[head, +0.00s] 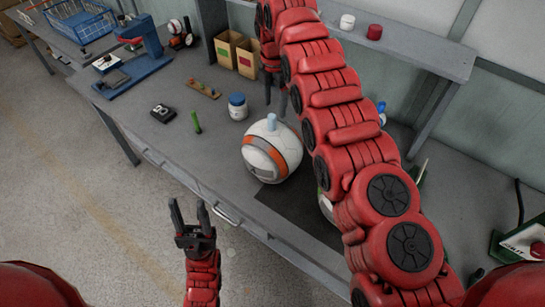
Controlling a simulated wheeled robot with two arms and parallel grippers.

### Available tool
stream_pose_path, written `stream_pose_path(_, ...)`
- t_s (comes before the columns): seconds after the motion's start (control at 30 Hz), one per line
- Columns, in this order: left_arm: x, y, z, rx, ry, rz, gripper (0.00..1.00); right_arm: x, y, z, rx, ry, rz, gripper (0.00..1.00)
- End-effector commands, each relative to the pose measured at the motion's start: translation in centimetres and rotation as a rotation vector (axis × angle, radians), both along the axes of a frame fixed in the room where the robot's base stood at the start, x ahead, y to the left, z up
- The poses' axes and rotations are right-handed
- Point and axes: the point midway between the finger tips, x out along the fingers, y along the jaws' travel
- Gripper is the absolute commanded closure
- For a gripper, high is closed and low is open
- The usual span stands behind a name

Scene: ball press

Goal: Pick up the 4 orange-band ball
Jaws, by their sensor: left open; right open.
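A white ball with an orange band (285,146) sits on the grey workbench at the edge of a dark mat. A light blue piece (271,121) shows at its top. I cannot read a number on it. My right gripper (275,98) is beyond the ball in the picture, fingers pointing down, open and apart from it; my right arm partly hides it. My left gripper (189,212) is open and empty in front of the bench's front edge, below and left of the ball. A second pale ball (326,207) is mostly hidden behind my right arm.
Two boxes (248,59) and a blue press (135,65) are farther back. The dark mat (290,205) has bare space in front.

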Motion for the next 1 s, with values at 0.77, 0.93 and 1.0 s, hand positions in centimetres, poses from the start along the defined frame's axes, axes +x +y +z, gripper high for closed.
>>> stream_pose_path(0.77, 0.0, 0.0, 2.4, 0.000, -0.001, 0.000, 0.50, -0.1, 0.8, -6.2, -0.001, -0.001, -0.002, 0.35)
stream_pose_path(0.93, 0.0, 0.0, 2.4, 0.000, 0.000, 0.000, 0.50, -0.1, 0.8, -6.2, -0.001, -0.001, -0.002, 0.66)
stream_pose_path(1.0, 0.0, 0.0, 2.4, 0.000, -0.001, 0.000, 0.50, -0.1, 0.8, -6.2, -0.001, -0.001, -0.002, 0.79)
